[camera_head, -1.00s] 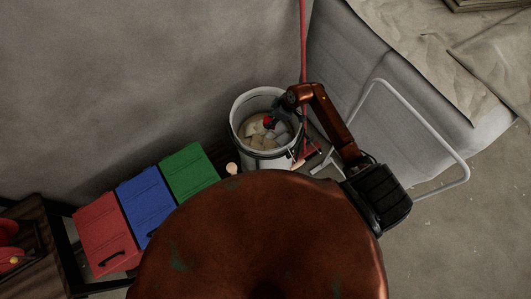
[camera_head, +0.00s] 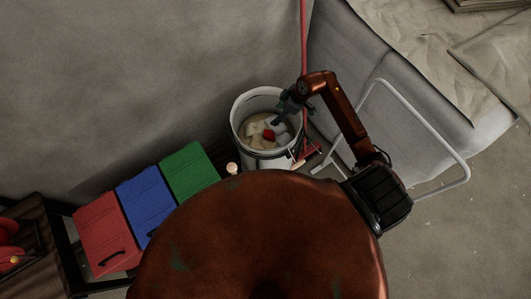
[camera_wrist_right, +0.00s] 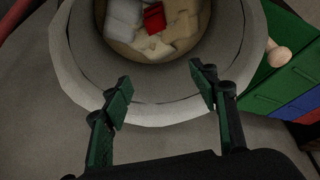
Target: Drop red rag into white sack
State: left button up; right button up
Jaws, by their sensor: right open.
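The white sack (camera_head: 238,112) stands open against the wall, with pale crumpled pieces inside. The small red rag (camera_head: 268,135) lies in the sack on top of these pieces; it also shows in the right wrist view (camera_wrist_right: 154,18). My right gripper (camera_head: 284,116) is over the right side of the sack's mouth. In the right wrist view its two fingers (camera_wrist_right: 160,85) are spread apart over the rim with nothing between them. The rag is apart from the fingers. My left gripper is not in view.
Red (camera_head: 105,238), blue (camera_head: 148,200) and green (camera_head: 189,170) bins stand in a row left of the sack. A grey-sided bed or couch (camera_head: 390,90) and a bent metal rail (camera_head: 463,160) are at the right. A thin red pole (camera_head: 303,35) rises behind the sack.

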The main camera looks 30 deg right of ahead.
jog(key=shift+v, duration=2.25)
jog(key=shift+f, duration=0.1)
